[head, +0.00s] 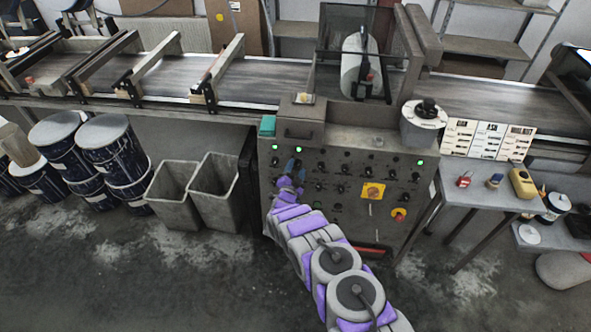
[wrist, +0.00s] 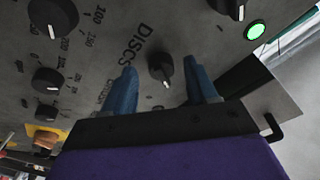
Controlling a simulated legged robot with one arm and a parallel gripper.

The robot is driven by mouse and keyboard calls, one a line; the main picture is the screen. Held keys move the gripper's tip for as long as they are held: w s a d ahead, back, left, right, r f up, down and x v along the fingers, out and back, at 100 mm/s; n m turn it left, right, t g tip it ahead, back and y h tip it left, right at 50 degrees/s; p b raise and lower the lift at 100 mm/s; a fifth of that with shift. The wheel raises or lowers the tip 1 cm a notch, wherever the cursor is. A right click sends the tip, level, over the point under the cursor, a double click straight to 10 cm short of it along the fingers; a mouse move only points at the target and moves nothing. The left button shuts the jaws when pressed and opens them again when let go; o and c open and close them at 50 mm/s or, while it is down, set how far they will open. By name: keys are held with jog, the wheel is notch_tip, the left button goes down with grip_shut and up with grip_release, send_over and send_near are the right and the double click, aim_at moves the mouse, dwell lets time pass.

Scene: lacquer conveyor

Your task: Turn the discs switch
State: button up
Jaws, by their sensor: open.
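The discs switch (wrist: 160,66) is a small black rotary knob on the grey control panel (head: 345,228), with the printed word "DISCS" beside it in the wrist view. Its white pointer mark faces down towards my gripper's base in that view. My gripper (wrist: 161,80) is open, with one blue finger on each side of the knob. Gaps show between the knob and both fingers; I cannot tell how deep the fingertips reach. In the head view my gripper (head: 293,167) is at the panel's upper left, and it hides the knob.
Other black knobs (wrist: 50,80) sit left of the switch, and another is above right near a lit green lamp (wrist: 256,30). A yellow-red switch (head: 373,191) and red emergency button (head: 399,214) are farther right. Grey bins (head: 213,190) stand left of the panel; a side table (head: 480,178) stands right.

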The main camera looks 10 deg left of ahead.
jog(key=s+a+p, duration=0.2)
jog(key=s+p, duration=0.2)
jog(key=s, duration=1.2)
jog(key=shift+s+a+f, duration=0.15)
jog(key=shift+s, duration=0.15)
jog(key=w+d+r+n+g+y, duration=0.2)
jog(key=w+d+r+g, duration=0.15)
jog(key=w+r, duration=0.8)
jog(key=s+d+r+n+g+y, duration=0.1)
jog(key=s+d+r+g, duration=0.25)
jog(key=r, duration=0.35)
jog(key=s+d+r+n+g, duration=0.2)
jog(key=s+d+r, duration=0.2)
jog(key=r, duration=0.3)
jog(key=s+d+r+n+g, duration=0.1)
jog(key=s+d+r+g, duration=0.2)
jog(key=s, duration=1.3)
jog(key=s+d+r+n+g, duration=0.2)
jog(key=s+d+r+g, duration=0.2)
jog(key=s, duration=1.3)
jog(key=s+d+r+n+g, duration=0.2)
jog(key=s+d+r, duration=0.5)
jog(key=s, duration=0.9)
jog(key=shift+s+d+r+g, duration=0.2)
jog(key=shift+d+r+g, duration=0.25)
jog(key=shift+g, duration=0.35)
jog(key=shift+a, duration=0.15)
